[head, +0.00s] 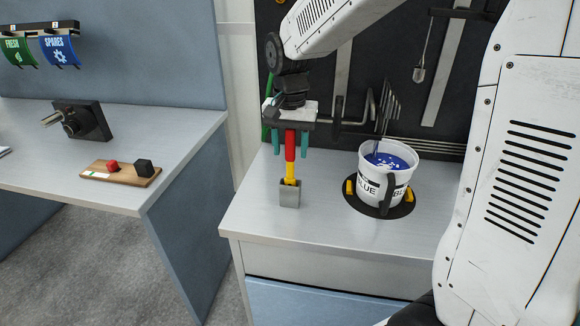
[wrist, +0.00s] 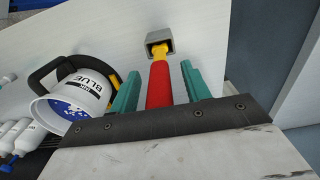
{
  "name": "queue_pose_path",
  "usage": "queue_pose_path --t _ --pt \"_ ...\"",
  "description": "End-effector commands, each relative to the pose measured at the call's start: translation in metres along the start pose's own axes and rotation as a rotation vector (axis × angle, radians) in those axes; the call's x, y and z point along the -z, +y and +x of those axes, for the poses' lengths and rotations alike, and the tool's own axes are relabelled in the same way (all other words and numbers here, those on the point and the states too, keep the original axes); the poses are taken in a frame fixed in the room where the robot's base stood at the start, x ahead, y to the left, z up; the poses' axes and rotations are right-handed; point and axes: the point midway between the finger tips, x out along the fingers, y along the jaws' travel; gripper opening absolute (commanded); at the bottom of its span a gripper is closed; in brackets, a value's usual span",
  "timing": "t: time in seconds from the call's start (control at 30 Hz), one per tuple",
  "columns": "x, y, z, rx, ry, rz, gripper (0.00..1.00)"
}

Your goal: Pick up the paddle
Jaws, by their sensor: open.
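The paddle (head: 290,147) has a red handle and a yellow lower part. It stands upright in a small grey square holder (head: 289,194) near the left front of the light grey worktop. My gripper (head: 290,150) is above the holder, pointing down, with its two teal fingers on either side of the red handle. In the wrist view the red handle (wrist: 160,86) lies between the open fingers (wrist: 160,72), with visible gaps on both sides. The yellow part enters the grey holder (wrist: 160,41). The paddle's lower end is hidden in the holder.
A white bucket of blue ink (head: 385,185), labelled BLUE, sits on a black round base with yellow blocks, right of the holder. Tools hang on the dark back panel (head: 350,70). A separate table (head: 190,125) at left holds a wooden block board (head: 120,175).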

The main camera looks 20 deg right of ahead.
Motion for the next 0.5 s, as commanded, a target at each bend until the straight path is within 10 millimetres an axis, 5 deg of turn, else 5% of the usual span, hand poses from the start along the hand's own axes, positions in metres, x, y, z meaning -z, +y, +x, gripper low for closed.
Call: queue_pose_path --t 0.03,0.2,0.5 --pt "0.0000 0.0000 -0.0002 0.000 0.000 0.000 0.42" --pt "0.0000 0.0000 -0.0003 0.000 0.000 0.000 0.00" --pt "0.0001 -0.0001 -0.0028 0.000 0.000 0.000 0.00"
